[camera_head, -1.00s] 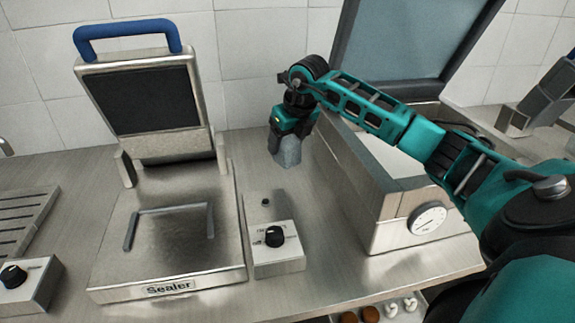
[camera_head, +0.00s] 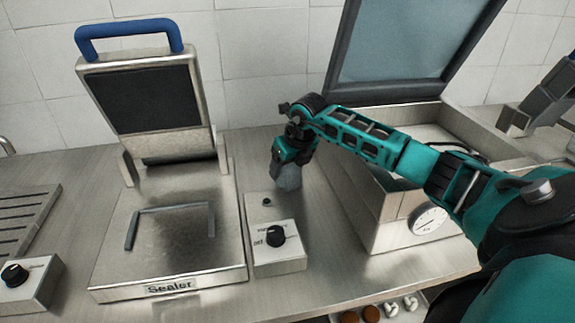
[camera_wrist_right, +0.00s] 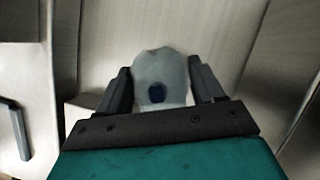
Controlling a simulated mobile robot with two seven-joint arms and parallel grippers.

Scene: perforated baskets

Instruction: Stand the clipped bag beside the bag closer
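The clipped bag (camera_head: 288,178) is small and grey, upright below my right gripper (camera_head: 289,163), between the sealer and the gauge machine. In the right wrist view the pale bag (camera_wrist_right: 160,72) sits between the two dark fingers of the right gripper (camera_wrist_right: 160,84), which is shut on it; a dark blue spot, perhaps the clip, shows on it. Whether its base touches the counter I cannot tell. The bag closer (camera_head: 171,270), a steel machine labelled Sealer with a blue handle, stands open to the left. My left gripper is not in view.
A steel machine (camera_head: 392,236) with a gauge and raised lid stands right, under my right arm. Tiled wall is behind. A strip of counter (camera_head: 318,232) is clear.

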